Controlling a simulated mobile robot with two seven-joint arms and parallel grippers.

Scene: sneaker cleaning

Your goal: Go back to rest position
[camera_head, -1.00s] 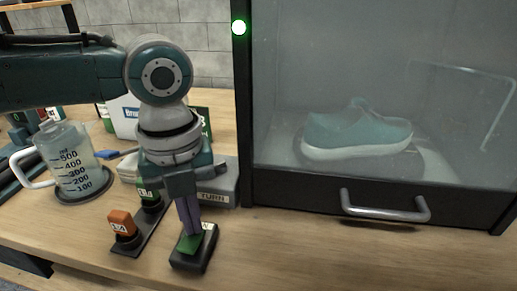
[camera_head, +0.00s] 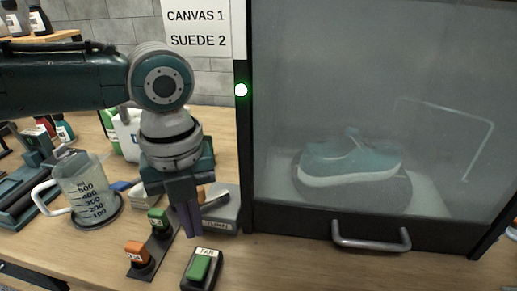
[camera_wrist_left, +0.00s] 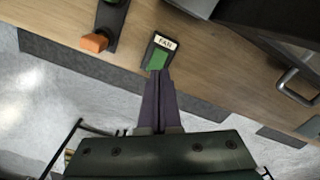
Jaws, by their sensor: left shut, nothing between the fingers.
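My left gripper (camera_head: 190,236) is shut and empty. It hangs pointing down, above and a little behind the fan button box (camera_head: 203,270) in the head view. The box is black with a green button and a "FAN" label. In the left wrist view the shut fingers (camera_wrist_left: 160,76) overlap the near edge of the fan box (camera_wrist_left: 159,50). My right gripper is not in view.
The glass cabinet (camera_head: 340,232) with a handle holds a teal shoe (camera_head: 350,160). A switch strip (camera_head: 152,250) with orange and green switches, a measuring jug (camera_head: 88,185) and a grey "TURN" box (camera_head: 225,212) stand nearby. The front right tabletop is clear.

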